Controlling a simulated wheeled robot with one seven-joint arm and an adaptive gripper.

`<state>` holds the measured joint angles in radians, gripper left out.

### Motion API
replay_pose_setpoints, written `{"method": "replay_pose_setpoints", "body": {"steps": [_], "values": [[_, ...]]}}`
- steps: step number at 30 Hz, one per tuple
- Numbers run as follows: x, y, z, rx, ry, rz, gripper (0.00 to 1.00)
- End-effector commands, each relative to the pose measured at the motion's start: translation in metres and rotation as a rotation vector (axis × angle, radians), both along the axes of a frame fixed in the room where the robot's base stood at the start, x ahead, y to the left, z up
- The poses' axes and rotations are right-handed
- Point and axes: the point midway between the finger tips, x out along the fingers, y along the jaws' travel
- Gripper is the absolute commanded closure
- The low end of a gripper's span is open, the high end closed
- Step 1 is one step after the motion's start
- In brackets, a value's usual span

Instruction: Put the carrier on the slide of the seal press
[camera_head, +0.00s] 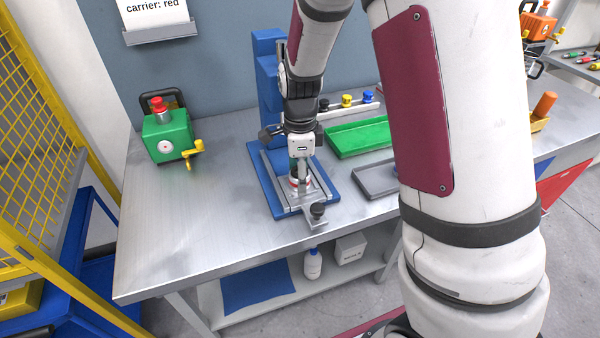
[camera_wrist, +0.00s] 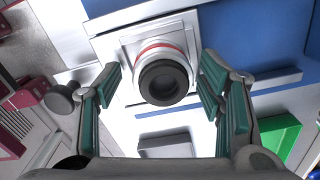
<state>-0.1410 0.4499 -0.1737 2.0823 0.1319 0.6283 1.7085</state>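The carrier, a pale round piece with a red band and a dark ring on top, shows in the wrist view (camera_wrist: 164,80) and partly in the head view (camera_head: 300,182). It sits upright on the pale square plate of the slide (camera_wrist: 124,45). The slide, with a dark knob (camera_head: 317,210) at its front, lies on the blue base of the seal press (camera_head: 268,187). My gripper (camera_wrist: 160,72) is open over the carrier, its teal-padded fingers on either side with gaps visible. In the head view my gripper (camera_head: 300,168) hides part of the carrier.
A green box with a red top (camera_head: 167,136) stands at the left of the bench (camera_head: 222,210). A green tray (camera_head: 345,143) and a grey tray (camera_head: 372,181) lie right of the press. A sign (camera_head: 155,12) reads "carrier: red". The bench's front left is clear.

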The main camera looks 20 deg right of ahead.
Motion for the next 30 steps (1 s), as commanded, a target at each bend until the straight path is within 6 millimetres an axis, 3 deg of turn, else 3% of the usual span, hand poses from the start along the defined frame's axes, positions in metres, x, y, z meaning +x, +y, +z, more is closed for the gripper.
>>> {"method": "replay_pose_setpoints", "body": {"steps": [6,10,24,30], "values": [[0.0,0.0,0.002,0.0,0.0,0.0,0.38],[0.001,0.0,0.013,-0.001,-0.003,0.001,0.38],[0.002,0.0,0.103,0.0,-0.004,0.001,0.38],[0.001,0.0,0.121,0.0,-0.002,0.002,0.38]]}}
